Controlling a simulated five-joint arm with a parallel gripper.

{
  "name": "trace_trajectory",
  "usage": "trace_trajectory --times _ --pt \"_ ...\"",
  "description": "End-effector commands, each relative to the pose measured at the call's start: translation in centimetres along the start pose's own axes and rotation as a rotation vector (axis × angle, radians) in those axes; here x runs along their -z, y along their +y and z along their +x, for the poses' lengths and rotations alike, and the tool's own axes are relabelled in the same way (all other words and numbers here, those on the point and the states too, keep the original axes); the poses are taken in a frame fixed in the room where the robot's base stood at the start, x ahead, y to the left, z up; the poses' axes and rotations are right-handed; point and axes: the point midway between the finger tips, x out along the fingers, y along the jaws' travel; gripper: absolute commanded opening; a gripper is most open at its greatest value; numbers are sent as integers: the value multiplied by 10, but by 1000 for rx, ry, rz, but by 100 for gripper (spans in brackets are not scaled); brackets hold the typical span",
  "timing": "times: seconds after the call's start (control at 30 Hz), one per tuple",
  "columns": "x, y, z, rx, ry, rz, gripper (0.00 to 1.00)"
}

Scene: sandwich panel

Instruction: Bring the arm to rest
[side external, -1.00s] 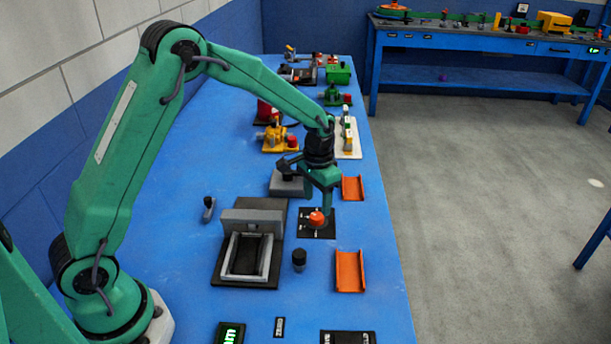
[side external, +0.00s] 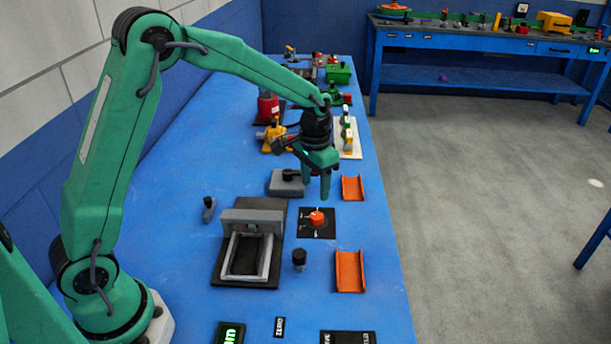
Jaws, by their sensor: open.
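My gripper (side external: 317,186) is open and empty, pointing down above the blue bench. It hangs a little behind and above the orange knob (side external: 316,218) on its black plate (side external: 326,231), apart from it. My green arm reaches over from the left, with its elbow raised high. A grey block with a black knob (side external: 285,184) sits just left of the gripper fingers.
A grey frame fixture (side external: 247,255) on a dark base and a black knob (side external: 299,257) stand in front. Orange trays (side external: 350,270) and (side external: 353,188) lie to the right. Yellow, red and green devices stand farther back. The air above the front of the bench (side external: 215,305) is clear.

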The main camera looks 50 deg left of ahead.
Motion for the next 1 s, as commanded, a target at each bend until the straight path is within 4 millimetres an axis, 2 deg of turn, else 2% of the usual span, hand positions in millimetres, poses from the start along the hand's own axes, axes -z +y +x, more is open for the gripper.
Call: trace_trajectory --times 0.17,0.5,0.8,1.0 --pt "-16 1 -31 5 43 -10 55" --pt "-64 5 -89 14 138 -37 55" --pt "-111 10 -126 20 224 -59 55" --pt "-145 13 -142 24 281 -74 55"
